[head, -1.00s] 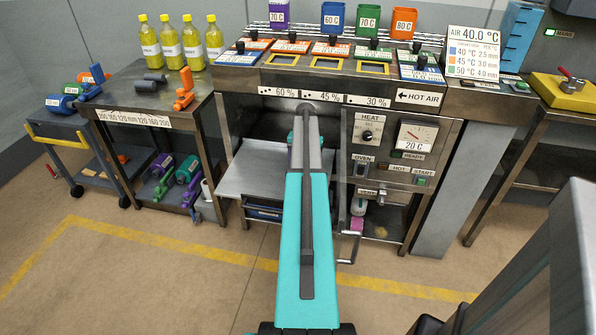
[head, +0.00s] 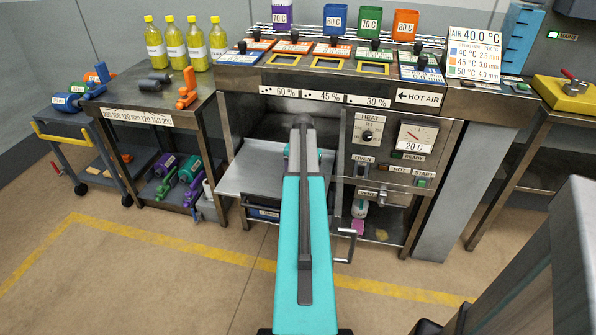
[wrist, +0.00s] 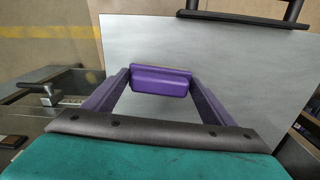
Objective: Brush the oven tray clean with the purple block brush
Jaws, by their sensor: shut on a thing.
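The oven tray (head: 250,178) is a flat grey plate at the front of the oven opening in the head view. It fills much of the wrist view (wrist: 240,70), and its surface looks plain grey with no clear debris. My gripper (wrist: 160,79) has two purple fingers shut on the purple block brush (wrist: 161,82), which is over the tray. I cannot tell whether the brush touches the tray. In the head view my own teal arm reaches towards the oven and hides the gripper, the brush and part of the tray.
A dark bar (wrist: 245,19) crosses the tray's edge in the wrist view. The heat panel (head: 385,145) stands right of the opening. A table (head: 150,120) with yellow bottles (head: 176,45) stands to the left. Open floor (head: 120,275) with a yellow line lies in front.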

